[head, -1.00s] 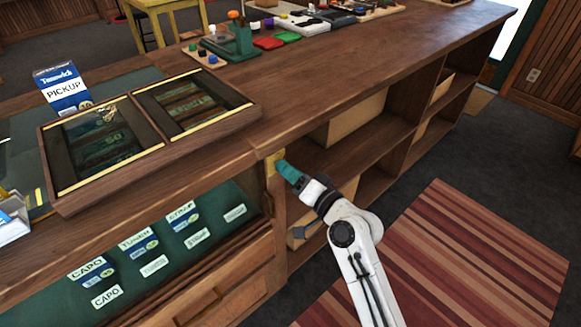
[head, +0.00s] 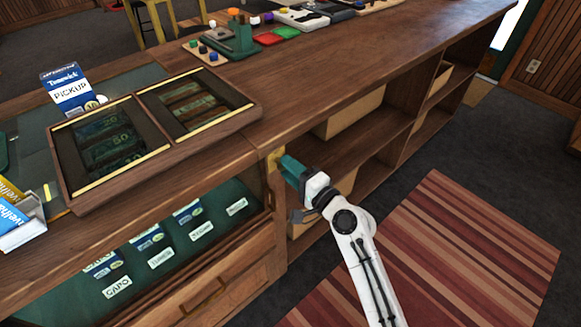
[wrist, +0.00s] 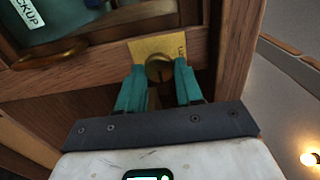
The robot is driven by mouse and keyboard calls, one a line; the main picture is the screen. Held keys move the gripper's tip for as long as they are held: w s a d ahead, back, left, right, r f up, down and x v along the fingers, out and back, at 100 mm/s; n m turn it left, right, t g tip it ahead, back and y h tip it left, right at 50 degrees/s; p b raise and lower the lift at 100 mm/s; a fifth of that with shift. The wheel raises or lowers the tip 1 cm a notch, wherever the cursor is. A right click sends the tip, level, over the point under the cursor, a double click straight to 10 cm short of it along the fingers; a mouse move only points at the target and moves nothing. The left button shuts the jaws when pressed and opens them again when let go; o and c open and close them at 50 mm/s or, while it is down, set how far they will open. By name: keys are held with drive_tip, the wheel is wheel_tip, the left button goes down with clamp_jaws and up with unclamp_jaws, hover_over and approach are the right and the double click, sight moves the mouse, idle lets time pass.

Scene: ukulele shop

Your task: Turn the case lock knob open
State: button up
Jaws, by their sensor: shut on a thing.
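The case lock knob (wrist: 159,68) is a round brass knob on a yellow plate (wrist: 150,47) at the case's wooden frame, in the wrist view. My gripper (wrist: 158,74) has its two teal fingers on either side of the knob, shut on it. In the head view my gripper (head: 283,162) reaches the case's right end post, just below the counter edge. The fingers hide the knob there; only a bit of the yellow plate (head: 274,158) shows. The display case (head: 160,255) has a glass front with labelled cards inside.
Open shelves with boxes (head: 350,113) lie right of my gripper. A striped rug (head: 470,260) covers the floor by my arm.

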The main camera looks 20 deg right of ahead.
drive_tip(key=shift+f, duration=0.1)
idle(0.3)
drive_tip(key=o, duration=1)
drive_tip(key=b+v, duration=0.1)
drive_tip(key=v, duration=0.9)
drive_tip(key=shift+s+d, duration=0.15)
drive_tip(key=shift+s, duration=0.25)
drive_tip(key=s+a+f+n+g+p, duration=0.2)
drive_tip(key=s+a+f+n+g, duration=0.1)
drive_tip(key=s+f+n+g, duration=0.55)
drive_tip(key=s+d+n+g+h, duration=0.2)
drive_tip(key=s+d+g+h, duration=0.1)
drive_tip(key=s, duration=0.6)
drive_tip(key=s+d+n+g+h+p, duration=0.1)
drive_tip(key=s+d+n+g+h, duration=0.1)
drive_tip(key=s, duration=0.7)
drive_tip(key=d+n+g, duration=0.1)
drive_tip(key=g, duration=0.1)
drive_tip(key=shift+s+d+f+g+h, duration=0.3)
drive_tip(key=shift+s+d+g+h, duration=0.05)
drive_tip(key=shift+d+h, duration=0.05)
